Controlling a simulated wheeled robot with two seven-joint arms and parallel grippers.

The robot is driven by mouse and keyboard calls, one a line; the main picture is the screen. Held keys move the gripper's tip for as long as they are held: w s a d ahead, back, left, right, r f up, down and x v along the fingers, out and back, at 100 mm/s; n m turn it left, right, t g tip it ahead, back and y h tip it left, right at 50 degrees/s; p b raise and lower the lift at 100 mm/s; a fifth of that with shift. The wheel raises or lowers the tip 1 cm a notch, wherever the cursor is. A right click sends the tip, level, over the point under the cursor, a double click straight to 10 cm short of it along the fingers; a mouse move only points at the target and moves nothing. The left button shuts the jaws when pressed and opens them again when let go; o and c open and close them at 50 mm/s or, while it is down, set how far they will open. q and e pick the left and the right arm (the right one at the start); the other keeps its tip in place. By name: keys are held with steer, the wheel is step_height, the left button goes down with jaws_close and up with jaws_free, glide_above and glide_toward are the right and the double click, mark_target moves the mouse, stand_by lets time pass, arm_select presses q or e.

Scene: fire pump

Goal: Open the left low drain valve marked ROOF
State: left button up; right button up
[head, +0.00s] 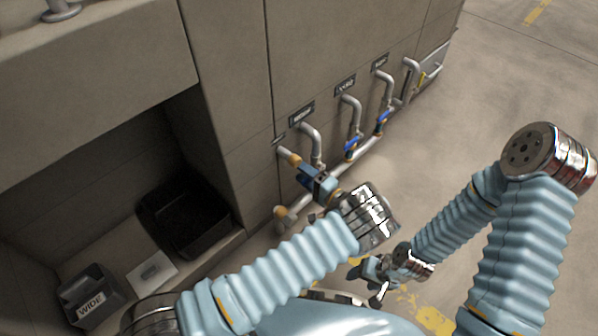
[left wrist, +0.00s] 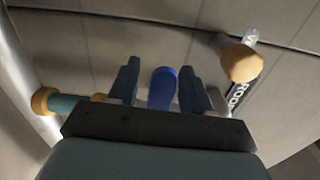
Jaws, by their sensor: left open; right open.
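A blue valve handle (left wrist: 162,88) stands upright between the two fingers of my left gripper (left wrist: 160,70). The fingers are open, one on each side of the handle; I cannot tell whether either touches it. In the head view my left gripper (head: 312,178) is at the leftmost low pipe (head: 284,152) and hides most of its valve. My right gripper (head: 374,278) is open and empty, low over the floor, away from the valves.
Several more pipes come down the panel to the right, two with blue handles (head: 351,148) (head: 382,121). A horizontal pipe (head: 365,143) runs below them. The floor at right is clear.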

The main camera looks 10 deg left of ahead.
arm_select(q)
steer(key=shift+c, duration=0.2)
jaws_close()
steer(key=shift+r, duration=0.1)
steer(key=shift+w+d+r+m+p, duration=0.2)
steer(key=shift+r+m, duration=0.35)
steer(key=shift+m, duration=0.6)
steer(key=shift+w+d+r+m+p, duration=0.15)
steer(key=shift+r+m, duration=0.35)
steer(key=shift+m, duration=0.7)
steer(key=shift+w+d+r+m+p, duration=0.1)
steer(key=shift+r+m+p, duration=0.15)
steer(key=shift+r+m, duration=0.6)
steer(key=shift+f+m, duration=0.25)
steer(key=shift+m, duration=0.15)
steer(key=shift+o, duration=0.2)
jaws_free()
